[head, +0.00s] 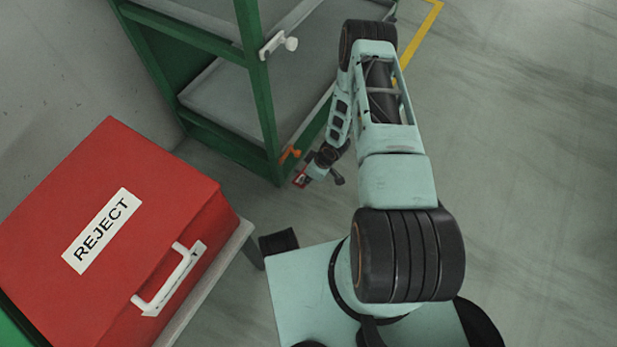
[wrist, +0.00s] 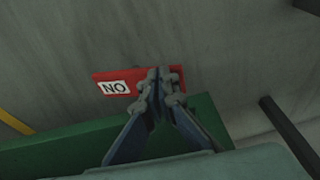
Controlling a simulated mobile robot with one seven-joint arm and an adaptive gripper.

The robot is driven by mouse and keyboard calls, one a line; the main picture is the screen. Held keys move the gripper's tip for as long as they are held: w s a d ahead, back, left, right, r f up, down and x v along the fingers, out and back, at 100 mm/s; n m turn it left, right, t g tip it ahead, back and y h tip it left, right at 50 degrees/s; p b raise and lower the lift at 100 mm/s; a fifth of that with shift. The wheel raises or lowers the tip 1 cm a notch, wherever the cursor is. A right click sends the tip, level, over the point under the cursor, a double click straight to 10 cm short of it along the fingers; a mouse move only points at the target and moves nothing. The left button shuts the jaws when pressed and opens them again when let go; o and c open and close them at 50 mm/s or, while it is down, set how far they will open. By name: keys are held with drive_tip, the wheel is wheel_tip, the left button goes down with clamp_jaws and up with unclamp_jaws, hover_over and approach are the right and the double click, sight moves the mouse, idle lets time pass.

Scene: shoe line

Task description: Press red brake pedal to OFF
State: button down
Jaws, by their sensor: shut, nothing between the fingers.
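The red brake pedal (wrist: 134,76) is a flat red plate with a white label that reads "NO" in the wrist view. It sticks out past the edge of a green beam. In the head view a small red part of it (head: 299,180) shows at the foot of the green rack's post. My gripper (wrist: 158,82) is shut and empty. Its fingertips overlap the right half of the pedal in the wrist view and hide part of it. I cannot tell if they touch it. In the head view my gripper (head: 311,173) is low beside the rack post, at the pedal.
The green rack (head: 262,110) with grey shelves stands behind, with an orange lever (head: 289,154) low on its post and a white handle (head: 279,44) higher up. A red REJECT box (head: 160,185) sits on a stand at left. The floor at right is clear.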

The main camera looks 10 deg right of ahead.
sight(304, 187)
drive_tip(key=shift+s+a+f+t+h+p, duration=0.3)
drive_tip(key=shift+t+h+p, duration=0.25)
drive_tip(key=shift+p, duration=0.5)
idle(0.5)
drive_tip(key=shift+s+a+f+h, duration=0.15)
drive_tip(key=shift+h, duration=0.1)
drive_tip(key=shift+f, duration=0.1)
drive_tip(key=shift+s+a+f+b, duration=0.45)
drive_tip(key=shift+f+b, duration=0.1)
drive_tip(key=shift+f, duration=0.2)
idle(0.5)
